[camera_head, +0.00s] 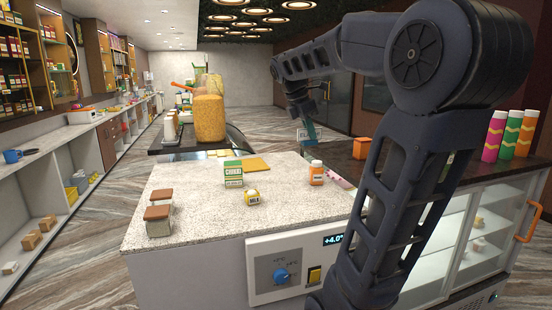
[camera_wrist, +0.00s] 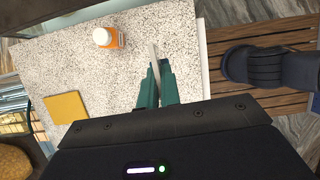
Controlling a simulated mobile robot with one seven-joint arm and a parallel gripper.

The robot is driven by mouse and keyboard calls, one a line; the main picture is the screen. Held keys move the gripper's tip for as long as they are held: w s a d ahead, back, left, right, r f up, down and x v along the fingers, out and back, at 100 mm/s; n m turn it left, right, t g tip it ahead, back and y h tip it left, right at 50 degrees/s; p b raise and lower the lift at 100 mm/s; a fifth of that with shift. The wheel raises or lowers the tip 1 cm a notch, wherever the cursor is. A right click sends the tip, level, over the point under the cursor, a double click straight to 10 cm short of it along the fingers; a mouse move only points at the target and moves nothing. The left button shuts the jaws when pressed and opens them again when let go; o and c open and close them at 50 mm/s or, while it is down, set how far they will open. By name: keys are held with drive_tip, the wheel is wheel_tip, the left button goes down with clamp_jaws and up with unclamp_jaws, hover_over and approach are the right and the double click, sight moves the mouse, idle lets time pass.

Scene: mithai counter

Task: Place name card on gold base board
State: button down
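The gold base board (camera_head: 257,164) lies flat on the speckled counter top, behind the green-and-white carton. It also shows at left in the wrist view (camera_wrist: 66,107). My gripper (camera_head: 308,138) is raised above the far right part of the counter, to the right of the board. In the wrist view its teal fingers (camera_wrist: 156,72) are close together on a thin pale card (camera_wrist: 154,52), seen nearly edge-on. This appears to be the name card; its face and any writing are hidden. The card is apart from the board.
The orange bottle (camera_wrist: 105,37) is near my gripper in the wrist view.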

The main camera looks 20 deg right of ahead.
drive_tip(key=w+a+r, duration=0.2)
drive_tip(key=w+r, duration=0.2)
drive_tip(key=w, duration=1)
hover_over(257, 163)
drive_tip(key=a, duration=0.2)
wheel_tip(257, 163, down, 4)
drive_tip(key=r, duration=0.1)
drive_tip(key=f, duration=2)
drive_tip(key=shift+s+a+f, duration=0.1)
drive_tip(key=shift+s+f, duration=0.15)
drive_tip(key=shift+f, duration=0.05)
drive_tip(key=shift+f, duration=0.1)
drive_tip(key=c, duration=1.6)
unclamp_jaws()
